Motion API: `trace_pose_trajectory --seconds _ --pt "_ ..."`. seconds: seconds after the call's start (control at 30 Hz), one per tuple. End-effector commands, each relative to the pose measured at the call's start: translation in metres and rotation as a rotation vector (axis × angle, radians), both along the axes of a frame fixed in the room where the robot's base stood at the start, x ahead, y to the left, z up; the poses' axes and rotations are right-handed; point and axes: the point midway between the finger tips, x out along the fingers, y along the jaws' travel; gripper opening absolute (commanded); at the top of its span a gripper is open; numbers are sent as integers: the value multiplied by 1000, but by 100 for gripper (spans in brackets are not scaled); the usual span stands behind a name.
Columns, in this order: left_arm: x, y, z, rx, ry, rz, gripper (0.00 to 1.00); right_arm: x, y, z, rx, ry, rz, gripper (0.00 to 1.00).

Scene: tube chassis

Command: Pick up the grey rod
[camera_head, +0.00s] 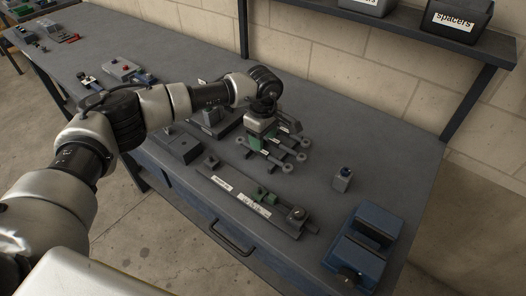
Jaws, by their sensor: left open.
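Several grey rods with round ends (278,161) lie side by side on the table, in or on a green holder (253,141). I cannot tell which of them is the grey rod of the task. My left gripper (262,130) points down just above the far left part of this group, and its wrist hides some of it. The gripper is open. Its fingertips are too small and covered to show whether they touch a rod. My right gripper is not in view.
A long labelled fixture (236,195) lies in front of the rods. A blue vise (362,246) stands at the right front, with a small grey block (342,179) behind it. Dark blocks (178,147) sit left. A shelf with a "spacers" bin (458,20) hangs behind.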

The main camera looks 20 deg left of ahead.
Motion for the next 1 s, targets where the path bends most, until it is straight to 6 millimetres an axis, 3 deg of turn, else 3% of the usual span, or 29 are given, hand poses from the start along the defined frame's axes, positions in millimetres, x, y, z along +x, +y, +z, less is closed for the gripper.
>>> trace_pose_trajectory --seconds 0.17,0.3,0.6,0.9,1.0 --pt "-2 0 -24 0 6 1 49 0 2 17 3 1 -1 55" --pt "-1 0 -43 -1 4 0 49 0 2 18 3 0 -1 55" --pt "-1 0 -48 -2 2 0 47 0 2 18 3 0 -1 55" --pt "-1 0 -48 -2 2 0 1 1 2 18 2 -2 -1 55" --pt "0 0 -48 -2 1 0 0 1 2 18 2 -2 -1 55"
